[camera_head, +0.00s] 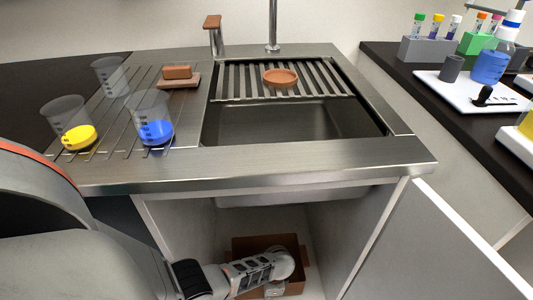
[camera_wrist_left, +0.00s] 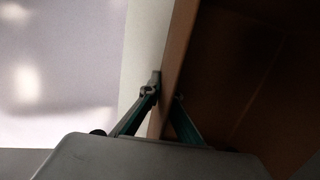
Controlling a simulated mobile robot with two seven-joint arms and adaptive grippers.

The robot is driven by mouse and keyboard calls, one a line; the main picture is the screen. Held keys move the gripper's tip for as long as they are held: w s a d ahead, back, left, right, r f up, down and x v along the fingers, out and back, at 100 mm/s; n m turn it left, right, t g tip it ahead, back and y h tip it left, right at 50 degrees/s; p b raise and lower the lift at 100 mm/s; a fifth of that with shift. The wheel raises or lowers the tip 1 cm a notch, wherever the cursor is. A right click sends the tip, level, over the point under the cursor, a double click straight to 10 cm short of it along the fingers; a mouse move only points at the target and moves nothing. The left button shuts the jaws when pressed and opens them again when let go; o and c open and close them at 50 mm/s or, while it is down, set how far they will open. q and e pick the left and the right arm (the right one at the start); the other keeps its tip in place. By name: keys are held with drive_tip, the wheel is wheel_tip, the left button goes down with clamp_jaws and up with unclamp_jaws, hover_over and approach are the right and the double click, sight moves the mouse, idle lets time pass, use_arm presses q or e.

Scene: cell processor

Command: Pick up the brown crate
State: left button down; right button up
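The brown crate (camera_head: 264,243) sits low inside the open cabinet under the sink, partly hidden by my left forearm and wrist. In the left wrist view, one wall of the crate (camera_wrist_left: 179,50) runs upright through the middle, with its dark inside to the right. My left gripper (camera_wrist_left: 165,94) has one finger on each side of this wall. Both fingertips lie against it, so it looks shut on the wall. In the head view the left fingers cannot be made out beyond the wrist. My right gripper is not in view.
The sink counter (camera_head: 285,153) overhangs the cabinet. An open white door (camera_head: 430,250) stands at the right. A bench with tube racks (camera_head: 428,49) is at the upper right.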

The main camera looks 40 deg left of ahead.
use_arm(q)
drive_tip(key=r, duration=0.1)
drive_tip(key=w+r+p, duration=0.1)
drive_tip(key=r, duration=0.1)
drive_tip(key=r+p, duration=0.1)
drive_tip(key=shift+w+r, duration=0.3)
drive_tip(key=shift+r, duration=0.05)
wheel_tip(320, 180, up, 14)
drive_tip(key=s+p, duration=0.1)
drive_tip(key=p, duration=0.7)
drive_tip(key=shift+p, duration=0.4)
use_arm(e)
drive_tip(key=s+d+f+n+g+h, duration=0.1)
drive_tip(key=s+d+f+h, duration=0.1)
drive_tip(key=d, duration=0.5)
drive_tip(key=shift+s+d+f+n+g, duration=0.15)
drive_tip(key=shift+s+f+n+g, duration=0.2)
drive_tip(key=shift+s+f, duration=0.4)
use_arm(q)
drive_tip(key=shift+s, duration=0.15)
